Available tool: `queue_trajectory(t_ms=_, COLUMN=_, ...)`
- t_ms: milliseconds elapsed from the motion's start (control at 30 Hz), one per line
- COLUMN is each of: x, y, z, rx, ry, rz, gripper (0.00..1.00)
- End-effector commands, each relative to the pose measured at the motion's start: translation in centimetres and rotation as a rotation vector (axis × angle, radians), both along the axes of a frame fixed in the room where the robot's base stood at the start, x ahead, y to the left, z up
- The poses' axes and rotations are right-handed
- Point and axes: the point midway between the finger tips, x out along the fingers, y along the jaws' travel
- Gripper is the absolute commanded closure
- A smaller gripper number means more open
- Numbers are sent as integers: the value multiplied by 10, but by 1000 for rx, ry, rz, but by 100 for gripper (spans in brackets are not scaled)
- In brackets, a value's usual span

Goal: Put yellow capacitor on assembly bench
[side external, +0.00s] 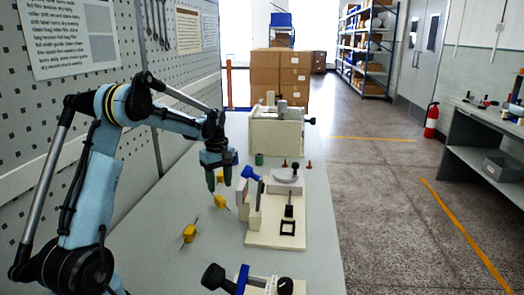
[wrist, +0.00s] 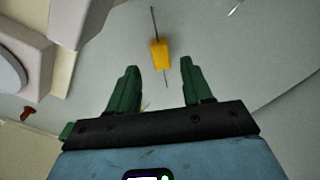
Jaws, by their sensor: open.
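My gripper (side external: 219,181) has two green fingers, points down and is open over the grey bench (side external: 150,220). In the wrist view its fingertips (wrist: 159,70) are apart. A yellow capacitor (wrist: 160,53) with thin wire leads lies ahead of the gap between them, not gripped. In the side view, one yellow capacitor (side external: 220,201) lies just below and in front of the fingers. Another (side external: 190,233) lies nearer the camera at left. A further yellow piece (side external: 220,176) shows partly behind the fingers. I cannot tell which of these the wrist view shows.
A cream winding fixture (side external: 275,239) with a blue-handled clamp stands right of my gripper. A cream box-like fixture (side external: 276,135) stands behind. A green cylinder (side external: 259,159) and small red pieces (side external: 284,164) stand between them. Another clamp fixture (side external: 245,280) is at the front. The bench's left side is mostly clear.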

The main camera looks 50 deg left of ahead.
Motion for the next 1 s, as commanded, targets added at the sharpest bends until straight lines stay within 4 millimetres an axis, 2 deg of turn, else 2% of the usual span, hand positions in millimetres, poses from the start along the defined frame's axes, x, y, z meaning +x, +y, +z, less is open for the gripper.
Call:
queue_trajectory(t_ms=33, x=-1, y=0, z=12, rx=0, ry=0, rz=0, gripper=50)
queue_trajectory(t_ms=200, x=0, y=0, z=43, rx=0, ry=0, rz=0, gripper=50)
queue_trajectory(t_ms=400, x=0, y=0, z=64, rx=0, ry=0, rz=0, gripper=50)
queue_trajectory(t_ms=867, x=0, y=-1, z=70, rx=1, ry=-1, rz=-3, gripper=50)
queue_trajectory(t_ms=1000, x=6, y=-12, z=77, rx=29, ry=-40, rz=-79, gripper=50)
